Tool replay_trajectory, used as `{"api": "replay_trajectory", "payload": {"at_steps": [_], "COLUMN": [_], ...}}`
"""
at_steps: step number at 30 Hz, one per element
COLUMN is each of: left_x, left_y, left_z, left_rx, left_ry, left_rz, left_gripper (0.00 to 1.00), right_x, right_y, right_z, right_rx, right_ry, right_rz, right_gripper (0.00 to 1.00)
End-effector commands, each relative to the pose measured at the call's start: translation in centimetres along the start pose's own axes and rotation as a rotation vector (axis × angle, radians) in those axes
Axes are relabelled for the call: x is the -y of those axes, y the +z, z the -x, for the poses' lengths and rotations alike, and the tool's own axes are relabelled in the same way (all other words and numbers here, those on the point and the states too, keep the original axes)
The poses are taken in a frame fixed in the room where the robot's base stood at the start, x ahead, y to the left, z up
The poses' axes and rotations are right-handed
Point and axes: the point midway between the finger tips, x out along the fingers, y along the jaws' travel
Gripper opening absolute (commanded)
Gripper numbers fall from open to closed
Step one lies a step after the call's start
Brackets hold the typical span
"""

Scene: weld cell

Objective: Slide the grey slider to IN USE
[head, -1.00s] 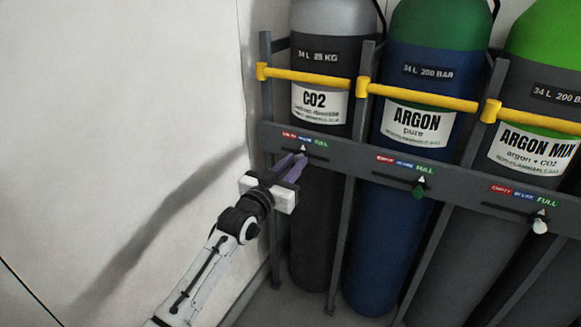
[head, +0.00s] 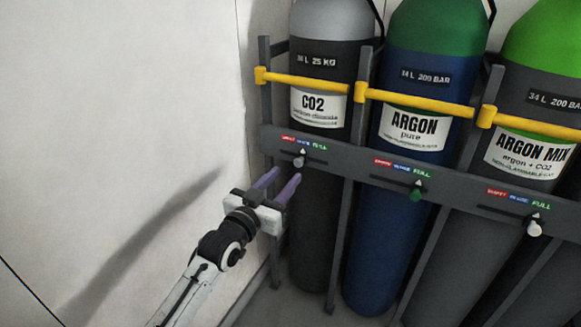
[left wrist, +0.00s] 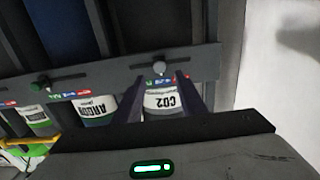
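The grey slider (head: 299,161) sits on the rail below the CO2 cylinder. Its pointer is under the blue IN USE part of the label strip (head: 304,142), between red EMPTY and green FULL. It also shows in the left wrist view (left wrist: 159,67), beyond and between my fingertips. My left gripper (head: 284,175) is open and empty, just below and in front of the slider, apart from it. In the left wrist view its two purple fingers (left wrist: 160,88) stand wide apart. My right gripper is not in view.
A green slider (head: 416,194) below the ARGON cylinder and a white slider (head: 534,229) below ARGON MIX share the grey rail (head: 350,165). Yellow bars (head: 420,100) hold the cylinders. A pale wall (head: 110,110) stands close on the left.

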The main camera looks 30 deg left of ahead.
Motion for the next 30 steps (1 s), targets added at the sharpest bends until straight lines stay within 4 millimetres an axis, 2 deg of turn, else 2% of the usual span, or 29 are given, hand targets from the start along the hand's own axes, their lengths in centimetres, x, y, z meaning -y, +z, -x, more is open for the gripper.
{"api": "replay_trajectory", "payload": {"at_steps": [3, 9, 26, 28, 30], "left_x": [0.0, 0.1, 0.0, -0.3, -1.1], "left_y": [-0.1, 0.0, 0.0, 0.5, 2.0], "left_z": [2.3, 4.2, 4.5, 4.8, 5.7], "left_rx": [0.002, 0.001, 0.0, 0.013, 0.047], "left_ry": [0.0, -0.001, 0.0, 0.004, 0.018], "left_rz": [0.0, 0.0, 0.0, 0.0, -0.001], "left_gripper": [0.38, 0.38, 0.38, 0.38, 0.38], "right_x": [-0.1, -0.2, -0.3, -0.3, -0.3], "right_y": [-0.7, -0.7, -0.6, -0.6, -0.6], "right_z": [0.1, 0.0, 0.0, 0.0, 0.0], "right_rx": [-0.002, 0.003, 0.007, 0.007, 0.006], "right_ry": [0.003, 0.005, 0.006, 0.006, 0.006], "right_rz": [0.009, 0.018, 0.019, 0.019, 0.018], "right_gripper": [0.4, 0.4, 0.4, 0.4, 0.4]}}
